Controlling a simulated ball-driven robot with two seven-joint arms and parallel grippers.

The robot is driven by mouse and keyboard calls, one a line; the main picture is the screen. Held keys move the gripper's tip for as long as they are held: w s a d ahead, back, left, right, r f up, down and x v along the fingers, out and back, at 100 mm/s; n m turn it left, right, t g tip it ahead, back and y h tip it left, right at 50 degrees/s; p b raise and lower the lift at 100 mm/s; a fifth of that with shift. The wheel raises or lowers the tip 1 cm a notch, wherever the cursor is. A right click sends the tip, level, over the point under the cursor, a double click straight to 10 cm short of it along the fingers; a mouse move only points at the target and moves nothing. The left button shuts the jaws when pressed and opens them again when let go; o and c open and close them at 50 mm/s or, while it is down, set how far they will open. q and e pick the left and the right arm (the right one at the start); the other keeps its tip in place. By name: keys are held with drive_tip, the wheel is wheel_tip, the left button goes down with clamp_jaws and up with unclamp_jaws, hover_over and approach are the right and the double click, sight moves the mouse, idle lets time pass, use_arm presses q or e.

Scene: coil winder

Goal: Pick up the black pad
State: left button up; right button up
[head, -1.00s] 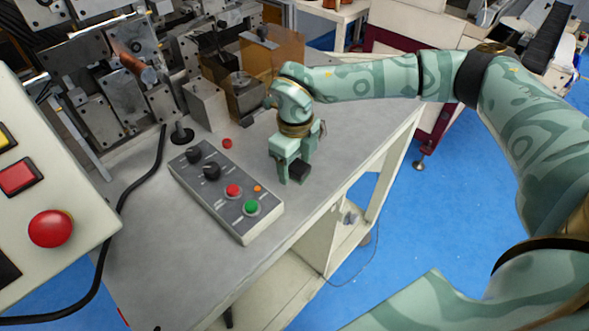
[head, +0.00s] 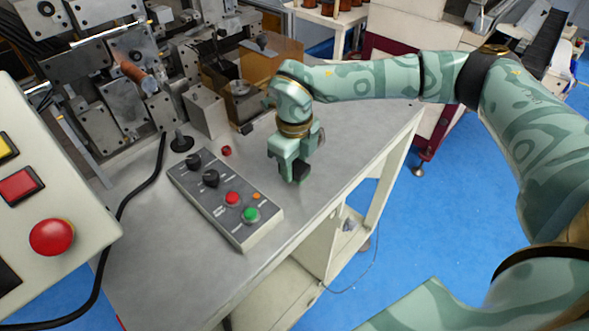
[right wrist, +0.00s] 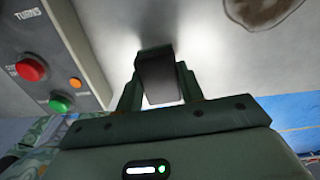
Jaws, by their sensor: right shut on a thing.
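The black pad (right wrist: 158,78) is a small dark block between the fingers of my right gripper (right wrist: 160,88) in the right wrist view. In the head view the right gripper (head: 292,172) is at the table surface, just right of the grey control box, and is shut on the pad. The pad shows there as a dark patch (head: 300,174) partly covered by the fingers. I cannot tell whether the pad touches the table. My left gripper is not in view.
The grey control box (head: 222,200) with knobs and red and green buttons lies close to the left of the gripper. The winding machine (head: 130,75) fills the back left. The metal table (head: 170,265) is bare toward the front.

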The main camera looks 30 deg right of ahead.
drive_tip(key=s+a+r+p, duration=0.1)
drive_tip(key=s+a+r, duration=0.6)
drive_tip(key=s+r, duration=0.3)
drive_tip(key=shift+s+a+r, duration=0.2)
drive_tip(key=shift+s+r, duration=0.1)
drive_tip(key=shift+s, duration=0.65)
drive_tip(key=shift+o, duration=0.6)
drive_tip(key=shift+s, duration=0.1)
